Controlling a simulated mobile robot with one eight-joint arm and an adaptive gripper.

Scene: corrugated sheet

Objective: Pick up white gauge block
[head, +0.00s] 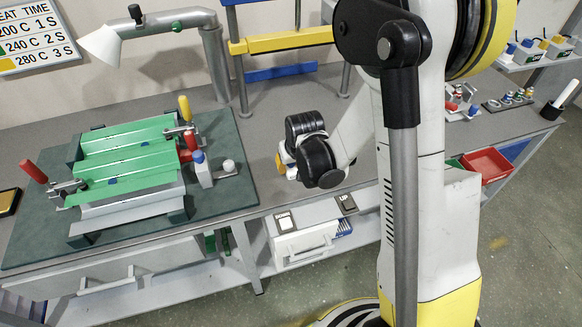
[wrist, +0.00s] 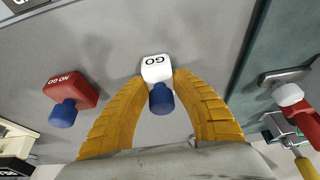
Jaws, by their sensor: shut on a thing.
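The white gauge block (wrist: 157,68), marked GO and with a blue knob (wrist: 161,98), is between the yellow fingers of my gripper (wrist: 160,80) in the wrist view. The fingertips touch its two sides, and my gripper is shut on it. In the head view my gripper (head: 281,164) is low over the grey bench, right of the green mat. The block is hidden there behind my gripper and wrist. I cannot tell whether the block still touches the bench.
A red NO GO block (wrist: 72,92) with a blue knob stands left of the white one. The dark green mat (head: 233,140) carries the green corrugated sheet (head: 125,158) and clamps with red and yellow handles.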

